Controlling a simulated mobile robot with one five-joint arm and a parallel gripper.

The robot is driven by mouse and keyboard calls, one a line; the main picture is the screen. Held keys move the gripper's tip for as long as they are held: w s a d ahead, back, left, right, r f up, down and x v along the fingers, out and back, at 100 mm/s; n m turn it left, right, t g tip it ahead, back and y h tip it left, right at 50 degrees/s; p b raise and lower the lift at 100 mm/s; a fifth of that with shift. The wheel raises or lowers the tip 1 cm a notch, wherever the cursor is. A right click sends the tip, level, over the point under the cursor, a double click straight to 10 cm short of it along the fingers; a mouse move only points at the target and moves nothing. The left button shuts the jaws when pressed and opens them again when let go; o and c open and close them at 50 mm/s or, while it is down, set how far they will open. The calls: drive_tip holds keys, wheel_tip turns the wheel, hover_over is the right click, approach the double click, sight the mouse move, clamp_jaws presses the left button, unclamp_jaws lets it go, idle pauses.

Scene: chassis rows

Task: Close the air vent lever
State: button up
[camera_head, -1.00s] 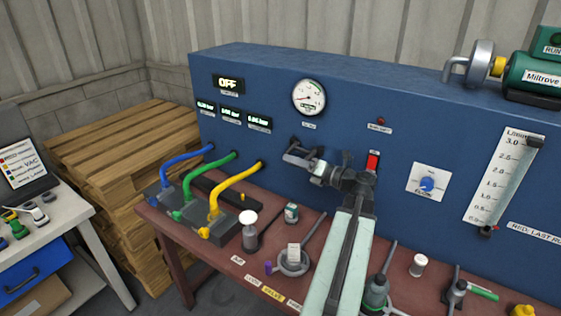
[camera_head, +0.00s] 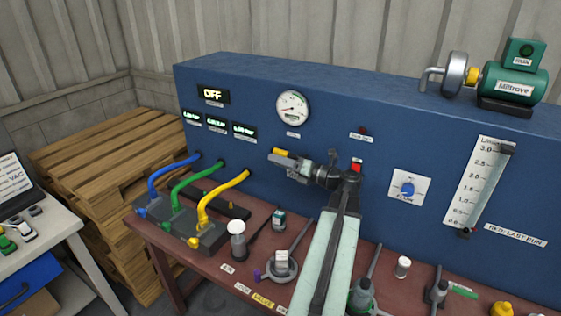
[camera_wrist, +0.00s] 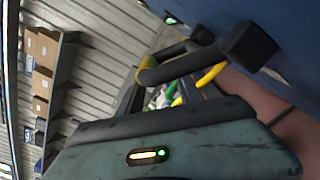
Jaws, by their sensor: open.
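My gripper (camera_head: 287,161) is open in front of the blue panel (camera_head: 240,80), below the round gauge, pointing left. A yellow-tipped piece (camera_head: 281,152) shows at its front; I cannot tell whether this is the air vent lever or part of a jaw. The wrist view shows a dark bar with a yellow end (camera_wrist: 146,72), close to the blue panel (camera_wrist: 295,45). Contact cannot be judged. On the bench, a grey lever on a round base (camera_head: 285,268) stands apart below my gripper. No readable label identifies the air vent lever.
Blue, green and yellow hoses (camera_head: 222,190) run from the panel to a block (camera_head: 200,238) at left. Bottles and other handles stand on the red-brown bench (camera_head: 235,265). A red switch (camera_head: 356,166) is beside my arm. A pump (camera_head: 507,84) sits on the panel top.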

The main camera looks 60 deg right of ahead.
drive_tip(key=s, duration=0.7)
drive_tip(key=shift+s+d, duration=0.2)
drive_tip(key=shift+s, duration=0.1)
